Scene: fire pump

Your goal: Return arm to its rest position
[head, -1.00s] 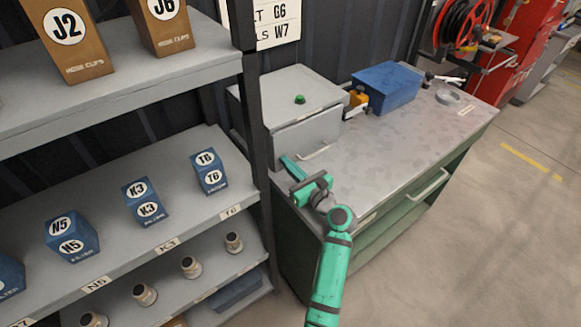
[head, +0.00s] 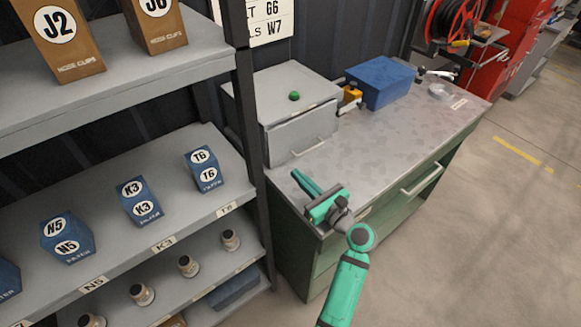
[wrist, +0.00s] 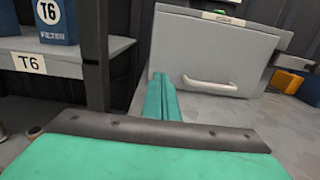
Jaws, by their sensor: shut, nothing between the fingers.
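My arm is green with dark joints, and my gripper (head: 297,176) is at its end, over the front left edge of the grey workbench (head: 400,140). In the wrist view the two green fingers (wrist: 161,92) lie together, shut and empty. They point toward the grey box (wrist: 205,55) with a white handle. In the head view this box (head: 290,105), with a green knob on its lid, stands on the bench beyond my gripper. A gap shows between my fingers and the box in the head view.
The shelf rack (head: 110,190) stands at the left with blue filter boxes, brown cartons and small fittings. Its dark post (head: 245,100) is close to my gripper. A blue bin (head: 381,84) sits at the bench's back. The floor (head: 500,230) at the right is clear.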

